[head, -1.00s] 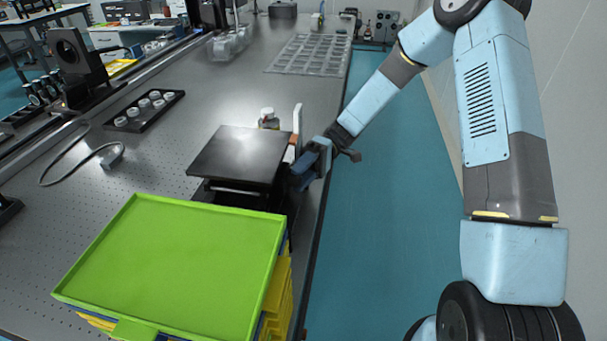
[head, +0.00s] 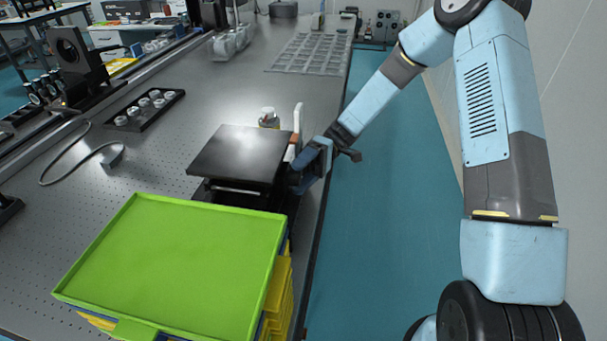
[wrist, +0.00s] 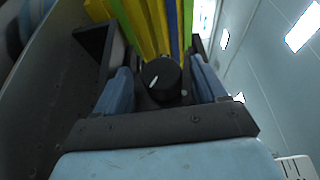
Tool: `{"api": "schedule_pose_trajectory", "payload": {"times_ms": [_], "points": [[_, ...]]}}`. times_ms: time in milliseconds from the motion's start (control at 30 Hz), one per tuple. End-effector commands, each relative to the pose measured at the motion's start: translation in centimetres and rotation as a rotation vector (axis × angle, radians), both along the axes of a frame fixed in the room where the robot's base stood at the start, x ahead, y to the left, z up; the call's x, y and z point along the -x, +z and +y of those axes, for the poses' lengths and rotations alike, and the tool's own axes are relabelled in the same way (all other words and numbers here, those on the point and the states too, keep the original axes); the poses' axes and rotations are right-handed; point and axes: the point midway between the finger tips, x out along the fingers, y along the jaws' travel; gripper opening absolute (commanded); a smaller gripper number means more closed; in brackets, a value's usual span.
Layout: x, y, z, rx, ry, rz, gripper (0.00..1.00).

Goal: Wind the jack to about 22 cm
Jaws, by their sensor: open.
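The jack has a flat black square top plate (head: 240,154) and stands near the right edge of the optical table. Its plate is raised above a dark base, and most of the mechanism below is hidden. In the wrist view a round black knob (wrist: 161,80) with a white pointer mark lies between my blue fingers. My gripper (wrist: 162,92) is open, with a finger on each side of the knob and visible gaps. In the head view my gripper (head: 303,171) is at the jack's right side. No height reading is legible.
A bright green tray (head: 175,262) on yellow and blue crates stands in front of the jack. A small bottle (head: 268,118) and a white upright item (head: 298,121) are behind it. A black tray of white pieces (head: 145,108) is to the left. Blue floor lies right of the table.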

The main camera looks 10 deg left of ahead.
Motion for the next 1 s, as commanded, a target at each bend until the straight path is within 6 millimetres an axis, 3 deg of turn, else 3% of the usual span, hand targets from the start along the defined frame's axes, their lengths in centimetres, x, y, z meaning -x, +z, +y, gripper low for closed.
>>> {"api": "schedule_pose_trajectory", "payload": {"times_ms": [267,700,1000], "points": [[-2.4,0.0,-1.2,-0.001,-0.002,0.000,0.71],[-9.9,-0.1,-5.0,-0.001,-0.002,0.000,0.71],[-12.2,-0.1,-6.2,0.000,-0.002,0.000,0.71]]}}
